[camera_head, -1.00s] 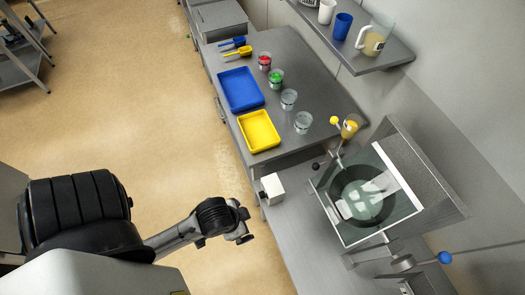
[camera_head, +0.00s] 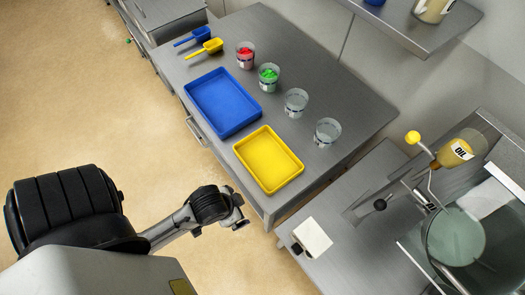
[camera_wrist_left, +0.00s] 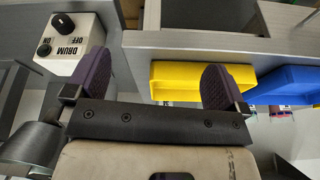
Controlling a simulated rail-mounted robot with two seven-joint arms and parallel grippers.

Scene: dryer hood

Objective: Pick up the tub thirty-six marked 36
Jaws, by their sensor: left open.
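Several small clear tubs stand in a row on the steel bench: one with red contents (camera_head: 245,56), one with green contents (camera_head: 269,77), and two that look clear or empty, the nearer-left one (camera_head: 296,102) and the one at the row's right end (camera_head: 327,132). They carry small labels, too small to read, so I cannot tell which is 36. My left gripper (camera_head: 238,213) is off the bench's front edge, apart from the tubs. Its purple fingers are spread and empty in the left wrist view (camera_wrist_left: 158,65). My right gripper is not in view.
A blue tray (camera_head: 222,102) and a yellow tray (camera_head: 268,160) lie in front of the tubs. Blue and yellow scoops (camera_head: 205,48) lie beyond. A white switch box (camera_head: 312,238), an oil bottle (camera_head: 455,152) and a drum (camera_head: 456,236) are at right. A shelf (camera_head: 400,25) overhangs behind.

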